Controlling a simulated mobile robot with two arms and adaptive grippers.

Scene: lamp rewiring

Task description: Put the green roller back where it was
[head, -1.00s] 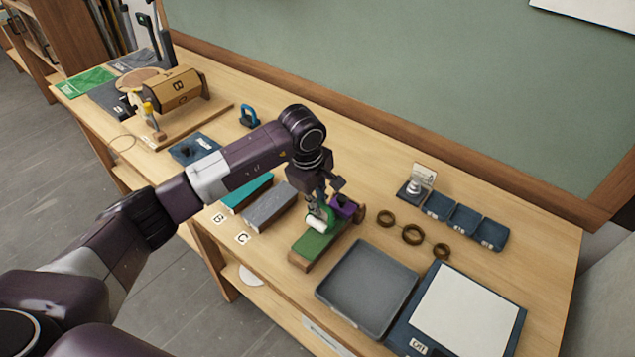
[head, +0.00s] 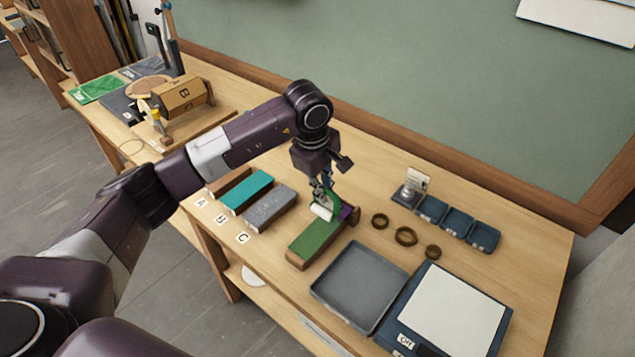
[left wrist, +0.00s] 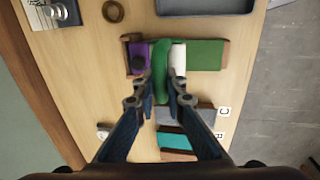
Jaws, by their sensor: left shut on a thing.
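The green roller has a green handle (left wrist: 160,72) and a white cylinder (left wrist: 178,58). My left gripper (left wrist: 161,90) is shut on the green handle in the left wrist view. In the head view my left gripper (head: 325,190) points down, with the white cylinder (head: 321,212) beneath it. The roller is over the far part of a green-topped wooden strip (head: 315,243), near a purple piece (left wrist: 137,55) at its far end. I cannot tell whether the roller touches the strip. My right gripper is not in view.
Left of the strip lie a grey block (head: 270,208), a teal block (head: 247,191) and a brown block, by labels C, B and A. A grey tray (head: 315,284) stands to the right. Several brown rings (head: 405,236) and blue dishes (head: 457,222) lie behind it.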

